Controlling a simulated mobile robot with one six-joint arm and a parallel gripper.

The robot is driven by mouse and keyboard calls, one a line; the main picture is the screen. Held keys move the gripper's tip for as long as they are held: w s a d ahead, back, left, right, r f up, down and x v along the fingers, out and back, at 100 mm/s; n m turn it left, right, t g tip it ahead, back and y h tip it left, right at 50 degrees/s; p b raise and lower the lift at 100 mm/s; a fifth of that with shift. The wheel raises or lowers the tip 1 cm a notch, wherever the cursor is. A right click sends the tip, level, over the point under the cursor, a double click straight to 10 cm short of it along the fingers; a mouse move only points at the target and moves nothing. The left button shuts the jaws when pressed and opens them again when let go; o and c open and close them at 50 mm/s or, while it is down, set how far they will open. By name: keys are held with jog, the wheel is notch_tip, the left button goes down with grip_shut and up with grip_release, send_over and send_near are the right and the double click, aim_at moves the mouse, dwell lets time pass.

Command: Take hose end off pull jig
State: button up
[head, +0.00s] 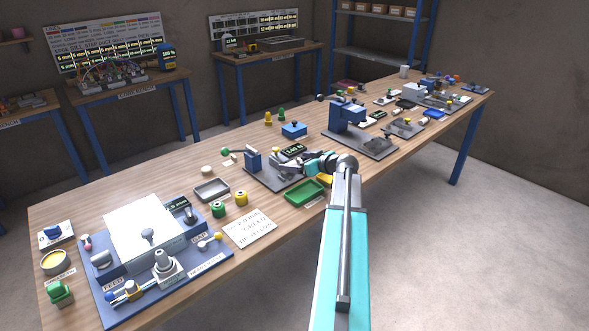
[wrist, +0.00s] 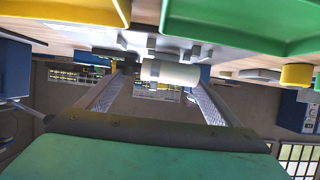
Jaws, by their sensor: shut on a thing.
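The pull jig (head: 262,177) is a grey base plate on the bench with a blue block (head: 253,160) and a small lit display (head: 292,150). My gripper (head: 313,163) is at the right side of the jig, low over the bench. In the wrist view, a pale, whitish cylinder (wrist: 170,73), which looks like the hose end, lies between the fingertips of my gripper (wrist: 163,78), and they are shut on it. The head view is too small to tell whether the hose end is still touching the jig.
A green tray (head: 304,191) lies just in front of the jig, with a yellow tray (head: 325,180) beside it, partly behind my arm. A grey tray (head: 212,189) is to the left. A blue press-like machine (head: 347,115) stands behind right. Green and yellow spools (head: 241,198) stand front left.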

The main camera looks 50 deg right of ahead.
jog(key=shift+r, duration=0.45)
jog(key=shift+s+d+r+b, duration=0.1)
jog(key=shift+s+r+b, duration=0.1)
jog(key=shift+s+b, duration=0.15)
jog(key=s+d+b, duration=0.1)
jog(key=s, duration=0.6)
jog(key=s+d+r+b, duration=0.1)
jog(key=s+d+b, duration=0.1)
jog(key=s, duration=0.6)
jog(key=shift+d+r+b, duration=0.3)
jog(key=shift+w, duration=0.1)
